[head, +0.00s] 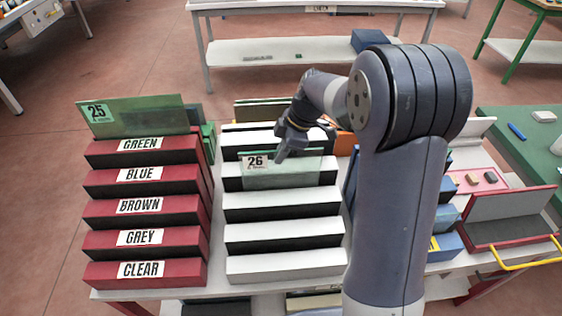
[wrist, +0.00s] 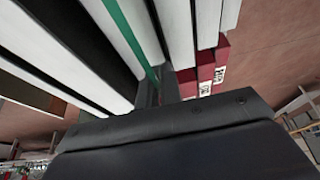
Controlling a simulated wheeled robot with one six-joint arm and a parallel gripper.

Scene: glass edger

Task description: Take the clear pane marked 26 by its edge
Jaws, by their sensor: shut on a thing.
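The clear pane marked 26 (head: 283,172) stands upright in a slot of the white rack (head: 283,236), with its label at its upper left. It looks pale green and see-through. My gripper (head: 283,153) is at the pane's top edge and is shut on it. In the wrist view the pane shows edge-on as a green strip (wrist: 128,32) between white rack bars, running down to my gripper (wrist: 152,92). The fingertips are partly hidden by the gripper body in the wrist view.
A red stepped rack (head: 145,207) labelled GREEN, BLUE, BROWN, GREY and CLEAR stands at left. A green pane marked 25 (head: 135,116) stands in its top slot. At right are a green table (head: 520,150) and a tray with a yellow handle (head: 525,252).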

